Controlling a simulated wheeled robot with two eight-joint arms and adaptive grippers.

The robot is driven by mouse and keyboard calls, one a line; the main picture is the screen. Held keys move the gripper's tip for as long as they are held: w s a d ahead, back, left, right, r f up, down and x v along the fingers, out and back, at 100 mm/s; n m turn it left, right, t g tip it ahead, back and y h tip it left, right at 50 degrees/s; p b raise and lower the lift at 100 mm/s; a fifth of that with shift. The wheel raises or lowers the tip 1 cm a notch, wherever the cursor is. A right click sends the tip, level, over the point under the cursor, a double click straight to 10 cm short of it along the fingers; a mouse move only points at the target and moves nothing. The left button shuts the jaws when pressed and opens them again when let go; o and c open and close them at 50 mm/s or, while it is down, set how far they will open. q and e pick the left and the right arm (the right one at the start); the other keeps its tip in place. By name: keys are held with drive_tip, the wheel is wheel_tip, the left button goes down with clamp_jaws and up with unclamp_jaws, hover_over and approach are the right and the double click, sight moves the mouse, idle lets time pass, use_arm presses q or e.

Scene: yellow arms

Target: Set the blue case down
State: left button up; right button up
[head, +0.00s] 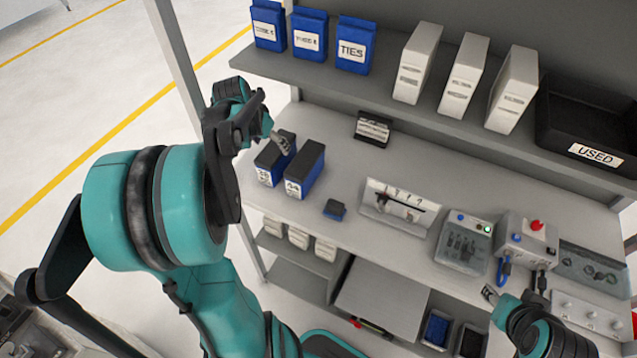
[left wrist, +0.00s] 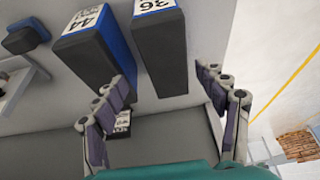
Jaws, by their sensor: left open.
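Two dark cases with blue sides and white labels stand side by side on the workbench in the head view: the left case (head: 267,160) and the right case (head: 307,165). In the left wrist view, the case marked 36 (left wrist: 160,55) and the case marked 44 (left wrist: 90,50) show. My left gripper (head: 281,143) is at the left case's top; in the wrist view its open fingers (left wrist: 163,80) lie on either side of the 36 case's end. Contact cannot be told. My right gripper (head: 514,291) is low at the right, its jaws unclear.
Blue bins (head: 309,34) and white binders (head: 464,76) stand on the upper shelf (head: 385,92) behind. A black holder (head: 373,129) and a small blue item (head: 334,209) are on the bench near the cases. Fixtures (head: 463,243) crowd the bench's right.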

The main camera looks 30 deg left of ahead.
use_arm(q)
drive_tip(key=d, duration=0.2)
drive_tip(key=d+r, duration=0.1)
drive_tip(key=d, duration=0.2)
drive_tip(key=d+r, duration=0.1)
drive_tip(key=d, duration=0.2)
drive_tip(key=shift+s+d+r, duration=0.1)
drive_tip(key=s+d+t, duration=0.1)
drive_tip(key=s+d, duration=0.2)
drive_tip(key=d, duration=0.4)
drive_tip(key=s+d, duration=0.3)
drive_tip(key=d, duration=0.4)
drive_tip(key=s+d+m+t, duration=0.1)
drive_tip(key=s+d, duration=0.3)
drive_tip(key=d, duration=0.3)
drive_tip(key=shift+d+t+h, duration=0.2)
drive_tip(key=shift+t+h, duration=0.1)
drive_tip(key=shift+s, duration=0.1)
